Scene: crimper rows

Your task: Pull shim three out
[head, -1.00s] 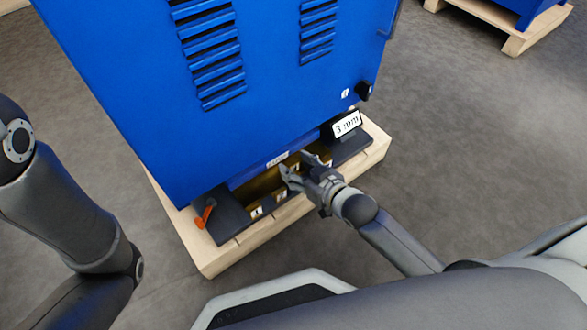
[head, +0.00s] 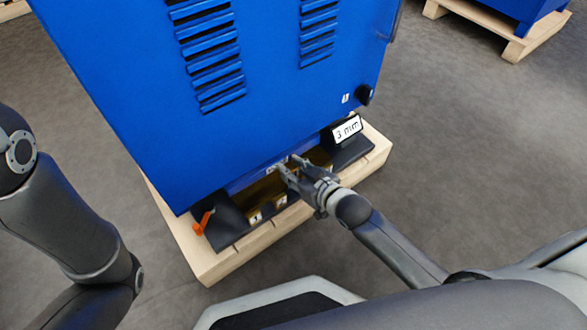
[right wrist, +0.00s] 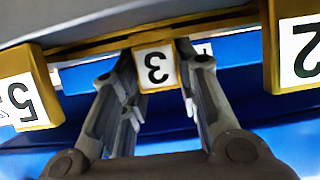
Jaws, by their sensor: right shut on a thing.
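Shim three (right wrist: 155,67) shows in the right wrist view as a brass tab with a white label "3", upside down, between my fingers. My right gripper (head: 287,167) is shut on this tab at the low front opening of the blue machine (head: 250,120). In the head view the fingers hide shim three. Tabs of shim one (head: 256,217) and shim two (head: 281,201) stick out to the left of the gripper. In the right wrist view shim two (right wrist: 298,52) is at the right and shim five (right wrist: 25,98) at the left. My left gripper is out of frame.
The machine stands on a wooden pallet (head: 225,265). An orange lever (head: 203,222) is at the left end of the opening. A "3 mm" sign (head: 347,128) stands at the right end. Grey floor (head: 470,150) is open to the right.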

